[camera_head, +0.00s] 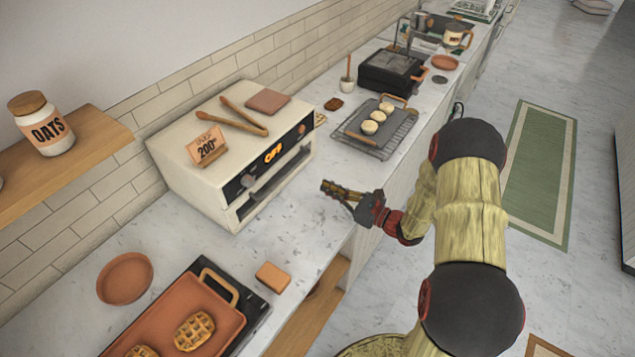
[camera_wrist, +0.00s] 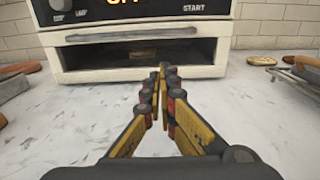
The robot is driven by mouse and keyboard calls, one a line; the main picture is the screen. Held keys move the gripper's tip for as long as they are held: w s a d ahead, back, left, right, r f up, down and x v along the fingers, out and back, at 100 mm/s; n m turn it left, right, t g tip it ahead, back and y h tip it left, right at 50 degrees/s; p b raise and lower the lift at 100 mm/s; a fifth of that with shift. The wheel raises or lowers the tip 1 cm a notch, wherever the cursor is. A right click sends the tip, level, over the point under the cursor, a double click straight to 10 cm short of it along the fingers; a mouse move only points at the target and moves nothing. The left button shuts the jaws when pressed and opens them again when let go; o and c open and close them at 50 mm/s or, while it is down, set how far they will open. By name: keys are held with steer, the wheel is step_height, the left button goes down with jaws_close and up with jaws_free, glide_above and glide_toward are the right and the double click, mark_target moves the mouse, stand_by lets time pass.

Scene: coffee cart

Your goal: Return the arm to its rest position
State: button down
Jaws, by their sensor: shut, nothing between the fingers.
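My gripper (camera_head: 343,190) is shut and empty, held over the counter in front of the white toaster oven (camera_head: 180,171). In the wrist view my gripper (camera_wrist: 158,84) has its fingertips together, pointing at the oven's (camera_wrist: 245,42) lower slot. The slot is dark, with a small brownish thing (camera_wrist: 143,54) inside that I cannot make out. My arm (camera_head: 468,210) reaches in from the right over the counter's front edge, bent at the elbow. In the head view the oven's display reads OFF.
Tongs (camera_head: 243,118), a "200" sign (camera_head: 207,145) and a brown square (camera_head: 268,101) lie on the oven. A wire rack (camera_head: 407,132) with a tray of buns stands right. A terracotta tray (camera_head: 222,335) with waffles is at front left. The floor (camera_head: 395,275) beside the counter is clear.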

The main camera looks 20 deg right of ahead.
steer(key=shift+s+d, duration=0.2)
steer(key=shift+s, duration=0.15)
steer(key=s+a+r+n+g+y, duration=0.2)
steer(key=s+a+r+n+g, duration=0.15)
steer(key=a+r+n, duration=0.2)
steer(key=s+a+r+n+g+y, duration=0.1)
steer(key=s+a+r+n+g, duration=0.1)
steer(key=a+r+n+g, duration=0.3)
steer(key=s+a+r+n+g+h, duration=0.2)
steer(key=s+a+r+n+g, duration=0.2)
steer(key=s+a+n, duration=0.45)
steer(key=s+d+r+n+h, duration=0.1)
steer(key=s+d+n+h, duration=0.15)
steer(key=s, duration=0.25)
steer(key=s+d+r+n+h, duration=0.1)
steer(key=s+h, duration=0.2)
steer(key=s, duration=0.2)
steer(key=s+d+r+n+t+h, duration=0.3)
steer(key=s+d+r+n+h, duration=0.2)
steer(key=d, duration=0.3)
steer(key=shift+s+d+r+n+h, duration=0.35)
steer(key=shift+r+n+h, duration=0.25)
steer(key=shift+r, duration=0.3)
